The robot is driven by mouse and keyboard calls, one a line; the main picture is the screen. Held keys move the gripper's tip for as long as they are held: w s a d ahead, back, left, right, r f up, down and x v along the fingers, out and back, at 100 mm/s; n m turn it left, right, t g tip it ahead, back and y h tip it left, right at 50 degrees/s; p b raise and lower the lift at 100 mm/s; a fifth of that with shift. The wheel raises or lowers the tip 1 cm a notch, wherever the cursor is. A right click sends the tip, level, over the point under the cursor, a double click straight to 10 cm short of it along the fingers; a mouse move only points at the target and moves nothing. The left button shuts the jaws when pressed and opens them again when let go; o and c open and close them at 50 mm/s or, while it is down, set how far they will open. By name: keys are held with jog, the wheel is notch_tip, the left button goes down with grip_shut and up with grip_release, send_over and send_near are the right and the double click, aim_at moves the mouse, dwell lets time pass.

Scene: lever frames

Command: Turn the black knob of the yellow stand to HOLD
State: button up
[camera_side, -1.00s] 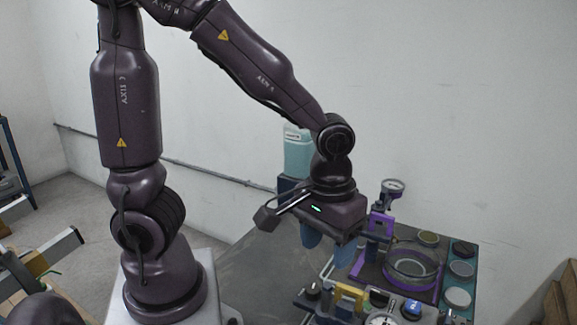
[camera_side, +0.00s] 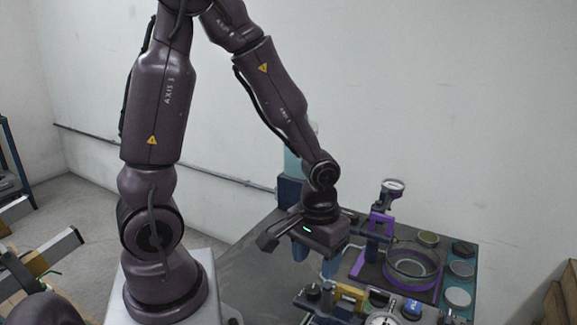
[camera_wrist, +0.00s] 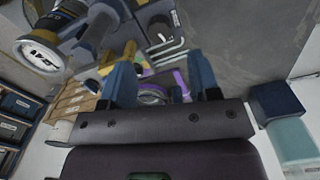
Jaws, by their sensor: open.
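The yellow stand (camera_side: 348,296) is at the front of the table in the side view, among closely packed devices. One black knob (camera_side: 313,291) shows to its left and another dark knob (camera_side: 378,298) to its right. I cannot tell which belongs to the yellow stand, and no HOLD mark is readable. My gripper (camera_side: 315,263) is open and empty, fingers down, above and behind the stand. In the wrist view its blue fingers (camera_wrist: 160,82) are spread apart, with a yellow part (camera_wrist: 130,50) seen beyond them.
A purple-framed tray with a round glass dish (camera_side: 411,266) is right of my gripper. A purple stand with a gauge (camera_side: 391,186) rises behind it. A white dial (camera_side: 382,320) and a blue knob (camera_side: 411,309) crowd the front. The grey table (camera_side: 255,262) is bare at left.

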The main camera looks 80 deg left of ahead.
notch_tip(320, 180, down, 7)
jog(key=shift+r, duration=0.1)
jog(key=shift+w+a+r+n, duration=0.15)
jog(key=shift+r+n, duration=0.1)
jog(key=shift+n, duration=0.65)
notch_tip(320, 180, up, 12)
notch_tip(320, 180, up, 12)
jog(key=m+t, duration=0.5)
jog(key=m, duration=0.3)
send_over(315, 285)
jog(key=s+d, duration=0.1)
jog(key=s, duration=0.4)
jog(key=shift+s+d+r, duration=0.2)
jog(key=shift+s+r, duration=0.05)
jog(key=shift+r, duration=0.1)
jog(key=shift+s+d+r+t, duration=0.1)
jog(key=shift+d+r+t, duration=0.1)
jog(key=shift+r+t, duration=0.15)
